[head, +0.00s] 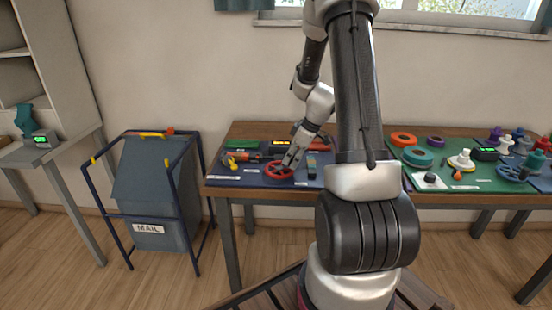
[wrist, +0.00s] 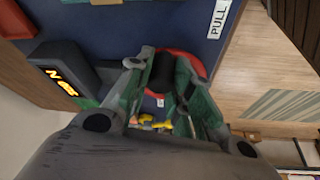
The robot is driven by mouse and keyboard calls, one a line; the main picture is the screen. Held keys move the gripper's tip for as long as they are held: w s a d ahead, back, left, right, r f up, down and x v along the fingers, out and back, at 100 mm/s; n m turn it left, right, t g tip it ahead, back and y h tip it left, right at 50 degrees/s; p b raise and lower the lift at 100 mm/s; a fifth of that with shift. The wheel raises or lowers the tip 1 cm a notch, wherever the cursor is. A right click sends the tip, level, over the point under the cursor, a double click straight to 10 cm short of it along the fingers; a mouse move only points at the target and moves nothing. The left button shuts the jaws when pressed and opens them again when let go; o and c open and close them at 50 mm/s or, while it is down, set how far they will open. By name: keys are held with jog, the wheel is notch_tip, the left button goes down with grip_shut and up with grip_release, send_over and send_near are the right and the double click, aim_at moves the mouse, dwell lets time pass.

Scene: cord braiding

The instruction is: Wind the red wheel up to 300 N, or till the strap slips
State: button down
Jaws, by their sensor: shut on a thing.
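The red wheel (head: 278,170) lies on the blue mat near the table's front left. Its red rim (wrist: 188,62) also shows in the wrist view, partly hidden by the fingers. My gripper (head: 289,162) reaches down to the wheel and is shut on it; in the wrist view the fingers (wrist: 162,80) are around a dark part at the wheel. A dark box with an orange lit display (head: 281,143) stands behind the wheel, and its display (wrist: 60,82) shows an N in the wrist view; any number is unreadable. The strap cannot be made out.
Yellow and orange tools (head: 240,158) lie left of the wheel. A label reading PULL (wrist: 219,18) is on the mat's edge. To the right, a green mat (head: 468,183) holds rings, spools and a blue wheel (head: 512,173). A blue mail bag stand (head: 150,249) is left of the table.

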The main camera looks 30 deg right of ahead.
jog(key=c, duration=1.2)
grip_release()
jog(key=v, duration=1.2)
jog(key=shift+s, duration=0.1)
